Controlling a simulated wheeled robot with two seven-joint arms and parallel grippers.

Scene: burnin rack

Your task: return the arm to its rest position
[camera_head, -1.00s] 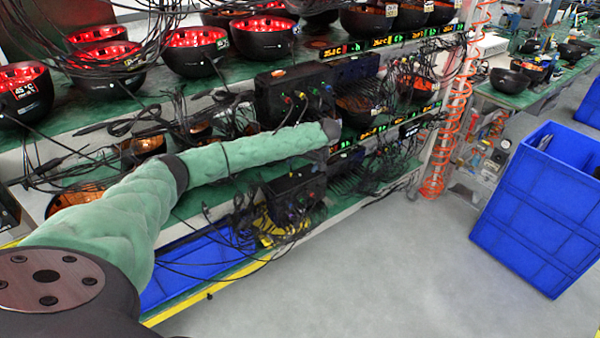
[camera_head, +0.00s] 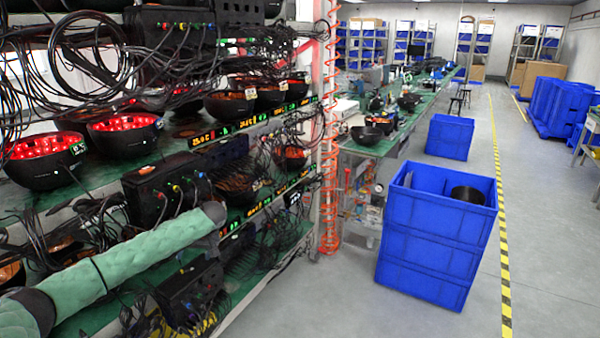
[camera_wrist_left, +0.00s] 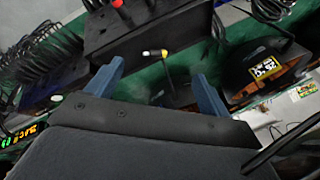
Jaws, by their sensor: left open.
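My left arm (camera_head: 140,255), in a green padded sleeve, reaches in from the lower left of the head view. Its grey end (camera_head: 215,213) lies in front of the burn-in rack's shelves; the fingers cannot be made out there. In the left wrist view my left gripper (camera_wrist_left: 158,88) shows two blue fingers spread apart with nothing held. A black box (camera_wrist_left: 150,30) is just beyond the fingers. A small plug with a yellow and white tip (camera_wrist_left: 155,53) shows in the gap, apart from both fingers. My right gripper is not in view.
The rack (camera_head: 100,170) holds black bowls (camera_head: 125,135) with red lights, cable bundles and black boxes (camera_head: 165,190). An orange coiled hose (camera_head: 330,150) hangs at its end. Stacked blue crates (camera_head: 435,240) stand on the right. The grey floor (camera_head: 340,300) between is clear.

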